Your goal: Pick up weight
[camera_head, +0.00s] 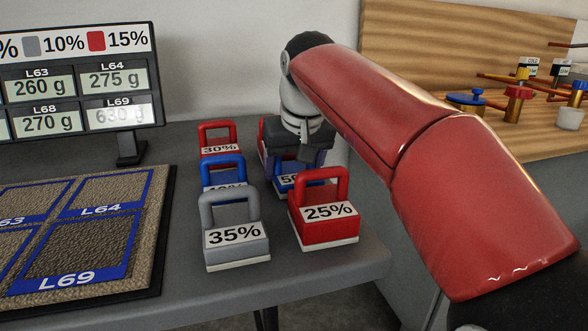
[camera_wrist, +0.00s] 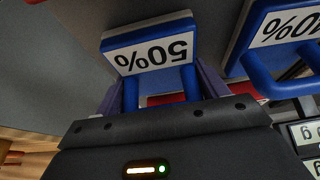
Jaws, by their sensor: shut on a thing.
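The blue weight labelled 50% (camera_wrist: 150,55) fills the space beyond the jaws in the wrist view, its handle between the fingers. In the head view the same blue weight (camera_head: 284,184) is mostly hidden behind the red 25% weight and under my gripper (camera_head: 305,160). My gripper points down from above and is shut on the handle of the 50% weight. I cannot tell whether the weight is touching the table. A grey 35% weight (camera_head: 235,240), a red 25% weight (camera_head: 328,222), a blue weight (camera_head: 222,175) and a red 30% weight (camera_head: 219,137) stand close around it.
A display (camera_head: 75,85) with gram readings stands at the back left. A tray (camera_head: 160,240) with marked squares such as L69 lies at the left. A wooden board (camera_head: 440,50) with pipes and valves is at the right. The grey table (camera_head: 300,275) has free room in front.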

